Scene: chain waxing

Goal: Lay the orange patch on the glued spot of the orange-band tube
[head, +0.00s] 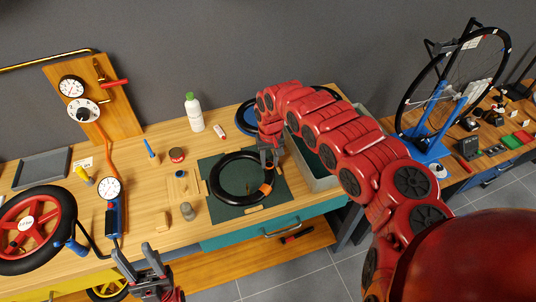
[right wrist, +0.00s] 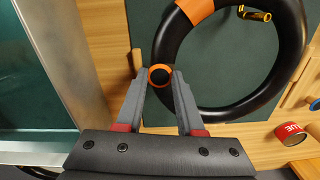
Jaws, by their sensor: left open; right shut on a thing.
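The orange-band tube (head: 216,181) is a black ring lying on a dark green mat (head: 284,193); its orange band (head: 265,190) is at its right side. In the right wrist view the tube (right wrist: 287,62) fills the upper right, with the orange band (right wrist: 197,9) at the top edge. My right gripper (head: 268,163) is shut on the orange patch (right wrist: 160,75), a small orange-rimmed disc with a black centre, over the tube's edge. I cannot tell if they touch. The glued spot is not distinguishable. My left gripper (head: 152,289) is open and empty at the bench's front.
A grey bin (head: 318,183) stands right of the mat. A red-rimmed wheel (head: 62,205) is at far left.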

